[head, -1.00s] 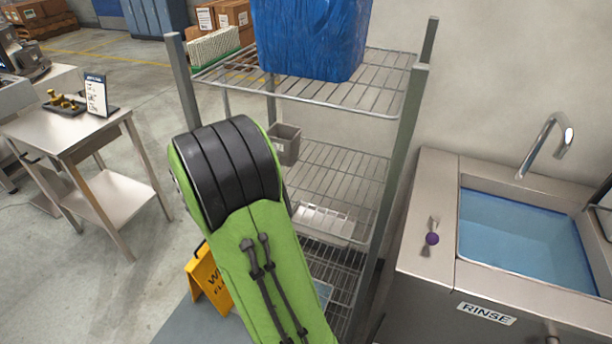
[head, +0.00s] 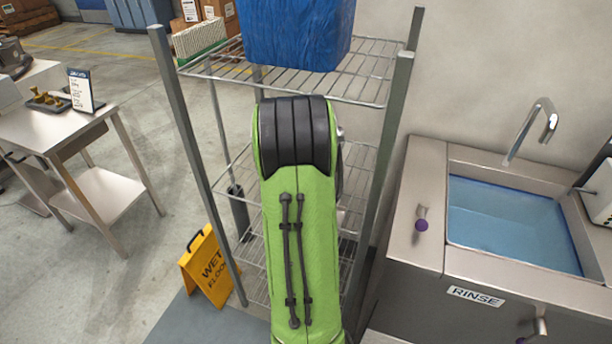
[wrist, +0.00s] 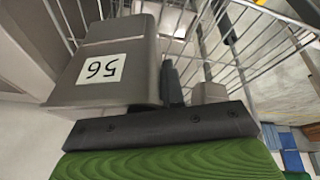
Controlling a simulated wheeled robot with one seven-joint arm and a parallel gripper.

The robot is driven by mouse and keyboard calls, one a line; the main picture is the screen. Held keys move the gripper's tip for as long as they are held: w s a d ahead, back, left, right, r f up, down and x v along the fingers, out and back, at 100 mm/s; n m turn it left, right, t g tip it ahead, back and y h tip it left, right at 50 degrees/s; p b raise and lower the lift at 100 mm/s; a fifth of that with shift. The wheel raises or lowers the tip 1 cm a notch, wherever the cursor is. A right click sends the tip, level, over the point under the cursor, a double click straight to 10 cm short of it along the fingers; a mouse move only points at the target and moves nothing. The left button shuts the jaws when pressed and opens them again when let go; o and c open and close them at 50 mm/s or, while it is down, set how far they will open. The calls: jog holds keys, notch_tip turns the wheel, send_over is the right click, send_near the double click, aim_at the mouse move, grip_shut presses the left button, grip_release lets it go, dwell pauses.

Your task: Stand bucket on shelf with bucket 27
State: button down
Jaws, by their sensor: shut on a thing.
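My gripper (wrist: 173,88) shows in the wrist view, shut on a grey bucket (wrist: 140,62) with a white label that seems to read 56, upside down in the picture. A second, smaller-looking grey bucket (wrist: 208,93) shows beyond the gripper; no number on it can be read. The wire shelf rack (head: 183,130) stands ahead in the head view, and its wires (wrist: 225,35) show around the buckets in the wrist view. In the head view my arm hides the gripper, the held bucket and much of the middle shelf. I cannot tell whether the held bucket touches a shelf.
A blue bin (head: 298,30) sits on the top shelf. A dark upright object (head: 238,208) shows at the rack's left. A yellow wet-floor sign (head: 208,267) stands at front left, a steel table (head: 50,135) further left. A rinse sink (head: 425,230) stands close on the right.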

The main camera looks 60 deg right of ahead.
jog(key=shift+w+d+f, duration=0.1)
jog(key=shift+w+d, duration=0.15)
jog(key=shift+d, duration=0.4)
jog(key=shift+w+d, duration=0.2)
jog(key=shift+d, duration=0.4)
jog(key=shift+f+b, duration=0.3)
jog(key=shift+f, duration=1.35)
jog(key=shift+a+f, duration=0.1)
jog(key=c, duration=1.2)
grip_release()
jog(key=shift+c, duration=0.2)
